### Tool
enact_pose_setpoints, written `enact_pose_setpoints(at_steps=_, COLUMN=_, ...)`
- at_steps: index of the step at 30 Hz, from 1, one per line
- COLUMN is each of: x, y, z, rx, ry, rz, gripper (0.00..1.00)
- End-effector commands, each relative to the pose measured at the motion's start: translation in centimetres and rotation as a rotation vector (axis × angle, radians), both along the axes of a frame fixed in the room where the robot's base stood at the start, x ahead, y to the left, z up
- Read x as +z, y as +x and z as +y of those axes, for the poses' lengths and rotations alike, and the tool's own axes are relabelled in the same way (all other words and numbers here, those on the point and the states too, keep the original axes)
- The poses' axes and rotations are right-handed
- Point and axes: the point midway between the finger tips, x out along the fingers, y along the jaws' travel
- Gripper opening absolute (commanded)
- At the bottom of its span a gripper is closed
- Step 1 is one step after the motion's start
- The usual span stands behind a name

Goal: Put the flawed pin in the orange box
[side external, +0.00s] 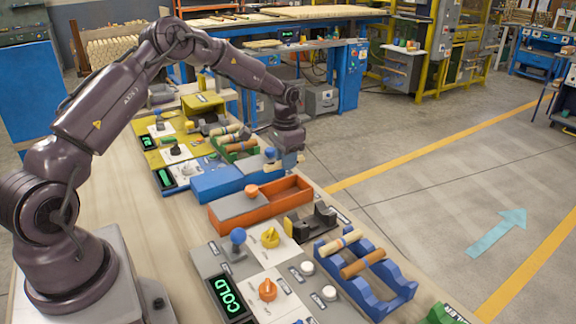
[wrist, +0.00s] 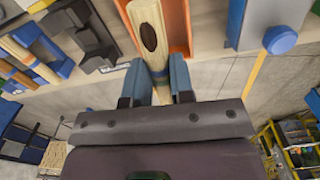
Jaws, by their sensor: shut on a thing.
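My gripper (side external: 289,152) is shut on a pale wooden pin (wrist: 148,18), seen close up in the wrist view between my two fingers (wrist: 160,82). The pin has a dark oval mark on its side, the flaw. In the side view my gripper hangs near the right end of the blue box, and the held pin is mostly hidden there. The orange box (side external: 292,198) stands nearer the side camera, its right part open and a grey lid with an orange knob over its left part. In the wrist view the orange box (wrist: 179,22) shows beyond the pin.
The blue box (side external: 215,184) with a blue knob lies beside the orange box. A blue rack (side external: 372,294) holds pins in front, and a green rack (side external: 236,151) holds more behind. A black stand (side external: 313,222) is beside the orange box. Control panels with knobs line the bench.

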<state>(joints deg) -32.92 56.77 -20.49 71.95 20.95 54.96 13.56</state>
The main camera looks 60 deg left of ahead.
Motion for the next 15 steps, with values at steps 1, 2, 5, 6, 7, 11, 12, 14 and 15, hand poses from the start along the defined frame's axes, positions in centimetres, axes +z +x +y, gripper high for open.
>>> enact_pose_setpoints(at_steps=1, x=0.0, y=0.0, z=0.0, rx=0.032, ry=0.0, rz=0.0, gripper=0.0)
enact_pose_setpoints(at_steps=2, x=0.0, y=0.0, z=0.0, rx=0.048, ry=0.0, rz=0.0, gripper=0.0)
enact_pose_setpoints(at_steps=5, x=-0.1, y=-0.1, z=0.0, rx=0.079, ry=0.0, rz=0.0, gripper=0.0)
enact_pose_setpoints(at_steps=6, x=-0.3, y=-0.1, z=-0.1, rx=0.084, ry=0.0, rz=0.0, gripper=0.0)
enact_pose_setpoints(at_steps=7, x=-0.5, y=-0.1, z=-0.1, rx=0.086, ry=-0.001, rz=0.0, gripper=0.0)
enact_pose_setpoints(at_steps=11, x=-1.4, y=-0.1, z=-0.1, rx=0.084, ry=-0.001, rz=0.0, gripper=0.0)
enact_pose_setpoints(at_steps=12, x=-1.8, y=-0.1, z=-0.1, rx=0.083, ry=-0.001, rz=0.0, gripper=0.0)
enact_pose_setpoints(at_steps=14, x=-2.4, y=-0.1, z=-0.1, rx=0.082, ry=-0.002, rz=0.002, gripper=0.0)
enact_pose_setpoints(at_steps=15, x=-2.8, y=-0.1, z=-0.1, rx=0.082, ry=-0.002, rz=0.001, gripper=0.0)
